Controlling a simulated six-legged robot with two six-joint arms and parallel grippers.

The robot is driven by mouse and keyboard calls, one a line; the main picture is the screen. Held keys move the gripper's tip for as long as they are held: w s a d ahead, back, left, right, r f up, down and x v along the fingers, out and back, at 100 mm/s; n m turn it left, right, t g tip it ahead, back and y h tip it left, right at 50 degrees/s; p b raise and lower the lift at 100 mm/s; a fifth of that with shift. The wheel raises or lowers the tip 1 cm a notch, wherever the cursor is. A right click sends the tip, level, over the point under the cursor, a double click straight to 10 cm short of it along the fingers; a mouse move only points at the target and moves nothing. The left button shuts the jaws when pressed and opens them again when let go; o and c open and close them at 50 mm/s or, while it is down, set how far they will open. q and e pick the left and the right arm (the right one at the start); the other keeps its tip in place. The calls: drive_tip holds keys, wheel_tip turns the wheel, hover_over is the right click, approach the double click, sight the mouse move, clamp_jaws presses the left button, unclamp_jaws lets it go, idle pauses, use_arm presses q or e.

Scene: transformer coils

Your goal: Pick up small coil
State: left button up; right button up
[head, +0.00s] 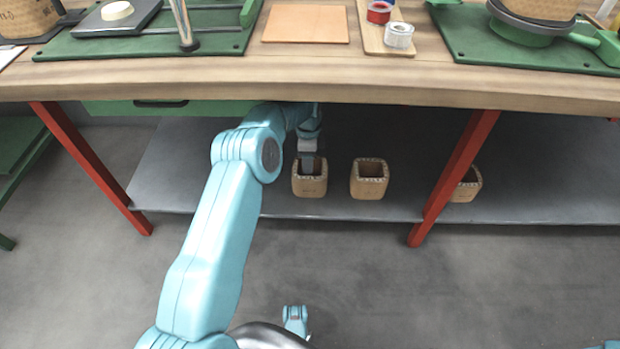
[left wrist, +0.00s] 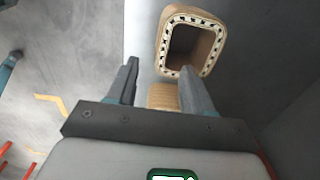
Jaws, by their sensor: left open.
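Several tan, square-sided hollow coils stand on the grey shelf under the bench. In the head view the left coil (head: 310,187) and the middle coil (head: 369,188) stand side by side; a third coil (head: 467,190) is partly behind a red leg. My left gripper (head: 307,158) is at the left coil, a finger over its opening. In the left wrist view the open fingers (left wrist: 160,82) have a tan ribbed surface (left wrist: 163,96) between them, its rest hidden by the gripper. Beyond them stands a coil with a square opening (left wrist: 222,48). I cannot tell whether the fingers touch anything.
The wooden bench top (head: 300,68) overhangs the grey shelf (head: 345,208), and red legs (head: 458,170) stand at its front. Spools (head: 398,36), green mats and a larger coil stand on the bench. The shelf right of the third coil is clear.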

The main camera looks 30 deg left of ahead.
use_arm(q)
wheel_tip(320, 180, down, 6)
drive_tip(key=shift+r+b, duration=0.1)
drive_tip(key=shift+b, duration=0.8)
drive_tip(key=f+b, duration=0.2)
drive_tip(key=f, duration=0.1)
drive_tip(key=f+b, duration=0.1)
drive_tip(key=f, duration=0.1)
drive_tip(key=shift+w, duration=0.25)
use_arm(e)
drive_tip(key=w+d+f+t, duration=0.1)
drive_tip(key=w+f, duration=0.2)
drive_tip(key=f, duration=0.2)
drive_tip(key=shift+w+f+t, duration=0.25)
drive_tip(key=shift+w+t, duration=0.05)
drive_tip(key=shift+w, duration=0.05)
use_arm(q)
drive_tip(key=shift+c, duration=0.3)
drive_tip(key=shift+r, duration=0.1)
clamp_jaws()
